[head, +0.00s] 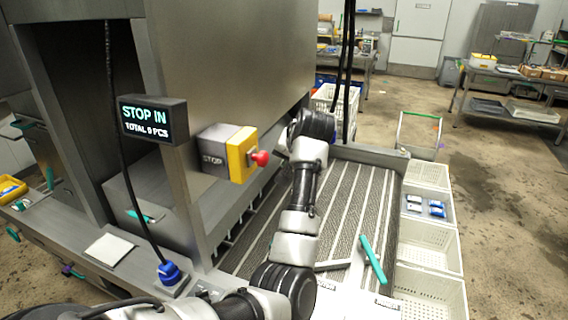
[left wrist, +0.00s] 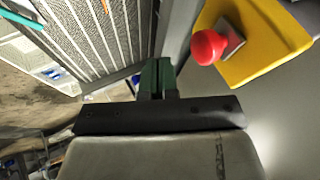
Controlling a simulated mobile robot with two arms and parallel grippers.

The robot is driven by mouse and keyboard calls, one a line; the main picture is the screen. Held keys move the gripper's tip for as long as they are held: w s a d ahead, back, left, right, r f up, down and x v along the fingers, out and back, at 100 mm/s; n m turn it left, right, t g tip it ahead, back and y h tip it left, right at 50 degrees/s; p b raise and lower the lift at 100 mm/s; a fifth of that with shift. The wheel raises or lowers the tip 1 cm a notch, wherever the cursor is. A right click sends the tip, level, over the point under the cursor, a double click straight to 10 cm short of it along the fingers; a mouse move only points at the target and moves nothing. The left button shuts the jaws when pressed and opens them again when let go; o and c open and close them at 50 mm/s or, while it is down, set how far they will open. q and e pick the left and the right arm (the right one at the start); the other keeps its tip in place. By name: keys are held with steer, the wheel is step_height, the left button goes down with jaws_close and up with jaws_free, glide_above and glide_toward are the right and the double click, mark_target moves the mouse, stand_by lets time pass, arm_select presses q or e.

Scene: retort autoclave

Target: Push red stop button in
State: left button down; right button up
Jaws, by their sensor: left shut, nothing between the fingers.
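The red stop button (head: 261,158) sticks out from a yellow box (head: 241,154) on a grey housing marked STOP. In the left wrist view the red button (left wrist: 208,47) and its yellow box (left wrist: 262,45) are at the upper right. My left gripper (head: 281,155) is close to the button in the head view, small and partly hidden by my wrist. In the left wrist view its dark green fingers (left wrist: 157,78) are shut and empty, left of and slightly below the button, with a visible gap between. My right gripper is not in view.
A display (head: 152,119) reads STOP IN, TOTAL 9 PCS. A slatted conveyor (head: 345,195) runs beneath my arm, with a teal-handled tool (head: 374,260) over it. White crates (head: 430,250) line its right side. A steel machine wall (head: 235,70) stands behind the button.

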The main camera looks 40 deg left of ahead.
arm_select(q)
steer(key=b+v, duration=0.3)
steer(key=v, duration=0.6)
steer(key=shift+a, duration=0.3)
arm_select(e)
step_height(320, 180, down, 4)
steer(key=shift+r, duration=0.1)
arm_select(q)
steer(key=shift+s+d+r, duration=0.1)
steer(key=shift+d, duration=0.05)
